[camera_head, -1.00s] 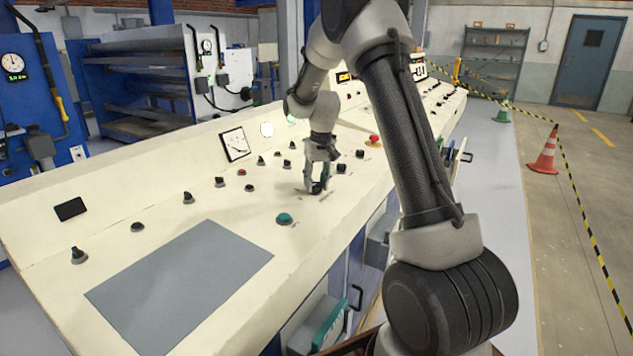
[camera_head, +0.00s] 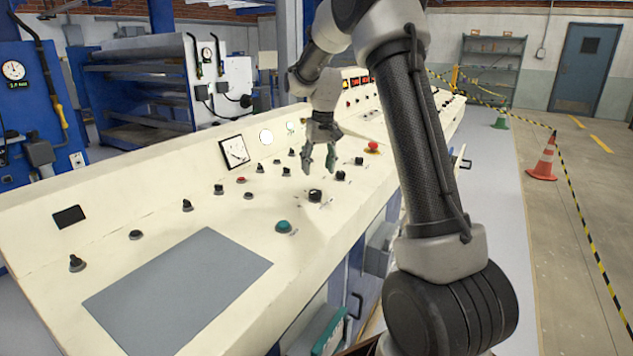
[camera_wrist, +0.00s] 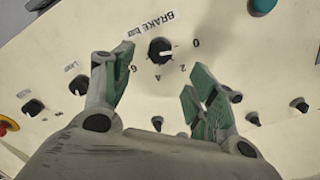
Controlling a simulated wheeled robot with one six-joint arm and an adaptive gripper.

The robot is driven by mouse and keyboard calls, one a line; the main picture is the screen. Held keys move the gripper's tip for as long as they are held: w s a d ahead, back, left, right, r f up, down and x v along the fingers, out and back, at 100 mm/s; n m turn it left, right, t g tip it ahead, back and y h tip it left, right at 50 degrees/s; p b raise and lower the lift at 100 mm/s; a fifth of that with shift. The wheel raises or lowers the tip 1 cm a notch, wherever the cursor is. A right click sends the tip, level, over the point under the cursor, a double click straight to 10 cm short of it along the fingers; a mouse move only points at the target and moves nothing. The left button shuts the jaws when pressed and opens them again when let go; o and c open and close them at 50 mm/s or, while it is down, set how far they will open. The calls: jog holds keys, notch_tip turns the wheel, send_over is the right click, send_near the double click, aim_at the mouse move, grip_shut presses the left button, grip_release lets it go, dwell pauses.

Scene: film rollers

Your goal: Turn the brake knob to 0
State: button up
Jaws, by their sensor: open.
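The brake knob (camera_head: 315,195) is a round black knob on the sloping cream panel. In the wrist view the brake knob (camera_wrist: 160,50) sits under a "BRAKE bar" label, with the marks 0, 2, 4 and 6 around it. A small white mark shows on its face, but I cannot tell for certain which number it points to. My gripper (camera_head: 320,170) is open and empty, raised off the panel just beyond the knob. In the wrist view my gripper's (camera_wrist: 155,85) green-padded fingers are spread, apart from the knob, which is fully visible.
Several other black knobs stand on the panel. A teal button (camera_head: 283,227) is nearer, and a red mushroom button (camera_head: 373,147) lies farther right. A grey flat plate (camera_head: 178,290) lies at the front left.

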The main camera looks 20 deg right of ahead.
jog(key=shift+s+d+r, duration=0.1)
jog(key=shift+r, duration=0.85)
jog(key=shift+s+d+r, duration=0.1)
jog(key=shift+r, duration=0.85)
